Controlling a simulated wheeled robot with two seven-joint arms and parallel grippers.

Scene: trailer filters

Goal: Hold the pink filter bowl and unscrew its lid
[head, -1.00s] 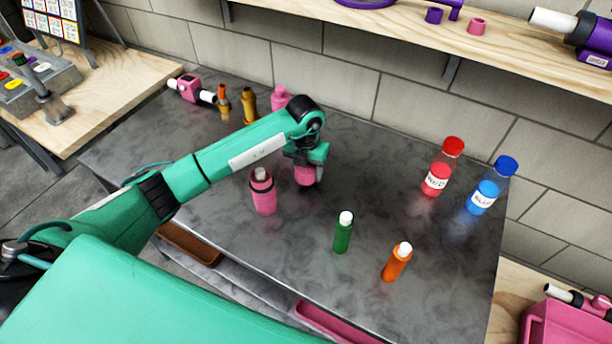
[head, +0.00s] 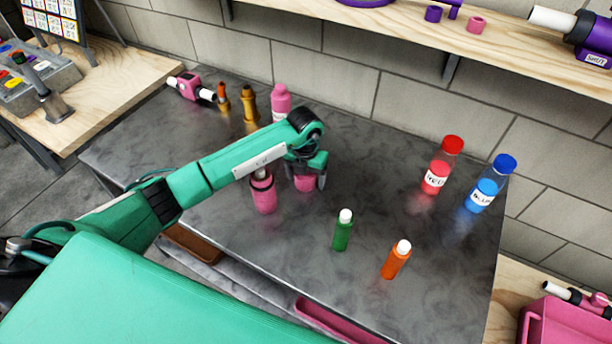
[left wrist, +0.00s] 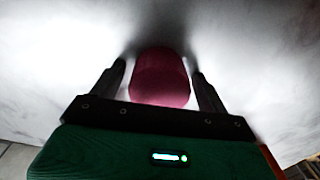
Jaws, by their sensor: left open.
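A pink cylindrical piece (head: 304,183) stands on the dark worktop under my left gripper (head: 308,180), mostly hidden by it in the head view. In the left wrist view this pink piece (left wrist: 159,78) lies between the two spread fingers of my left gripper (left wrist: 159,72), with a gap on each side. The gripper is open. Just left of it stands a pink bowl (head: 264,197) with a dark ring and a pale top. Another pink bottle-shaped piece (head: 281,103) stands behind the arm. I cannot tell which one is the filter bowl with its lid. My right gripper is not in view.
A green bottle (head: 342,234) and an orange bottle (head: 396,260) stand in front to the right. Red (head: 436,176) and blue (head: 483,195) labelled bottles stand farther right. Brass-coloured fittings (head: 249,104) stand at the back left.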

